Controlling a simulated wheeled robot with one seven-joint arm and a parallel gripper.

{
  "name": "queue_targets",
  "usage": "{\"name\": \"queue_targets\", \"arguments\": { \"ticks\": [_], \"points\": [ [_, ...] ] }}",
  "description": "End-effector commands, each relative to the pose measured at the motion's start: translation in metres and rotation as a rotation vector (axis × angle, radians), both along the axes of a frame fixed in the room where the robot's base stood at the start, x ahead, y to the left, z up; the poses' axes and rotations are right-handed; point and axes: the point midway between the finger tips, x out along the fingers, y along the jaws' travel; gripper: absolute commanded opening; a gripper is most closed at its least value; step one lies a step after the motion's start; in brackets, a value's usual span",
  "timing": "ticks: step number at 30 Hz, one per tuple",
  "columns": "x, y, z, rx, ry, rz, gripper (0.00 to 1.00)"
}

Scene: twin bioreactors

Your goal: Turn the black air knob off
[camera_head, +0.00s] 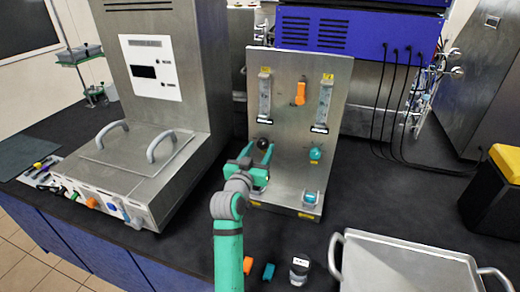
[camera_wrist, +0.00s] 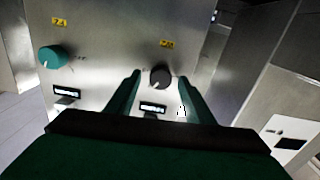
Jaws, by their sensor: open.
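A round black knob (camera_head: 262,143) sits on the upright steel panel (camera_head: 290,120), at its left side below a flow gauge. My gripper (camera_head: 258,150) is in front of the panel at this knob, with its fingers open. In the wrist view the black knob (camera_wrist: 160,77) shows between the two fingertips (camera_wrist: 160,76), with a visible gap on each side. The knob has a pale mark on its lower left in that view. I cannot tell how far the tips reach along it. My gripper hides part of the panel's lower left.
A teal knob (camera_head: 315,153) sits right of the black one, and another knob (camera_head: 310,198) lies below it. An orange piece (camera_head: 300,93) is between two gauges. A steel unit (camera_head: 165,65) stands left. A metal tray (camera_head: 405,265) and small bottle (camera_head: 299,270) are in front.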

Motion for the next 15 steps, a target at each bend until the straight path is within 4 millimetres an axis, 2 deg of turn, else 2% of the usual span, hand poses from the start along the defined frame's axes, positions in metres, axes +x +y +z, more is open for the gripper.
{"name": "queue_targets", "arguments": {
  "ticks": [11,12,15],
  "points": [
    [0.0063,-0.0017,0.0002,0.0,0.0,0.001,0.48],
    [0.0062,-0.0017,0.0002,0.0,0.0,0.001,0.43],
    [0.0061,-0.0016,0.0002,0.0,0.0,0.001,0.19]
  ]
}}
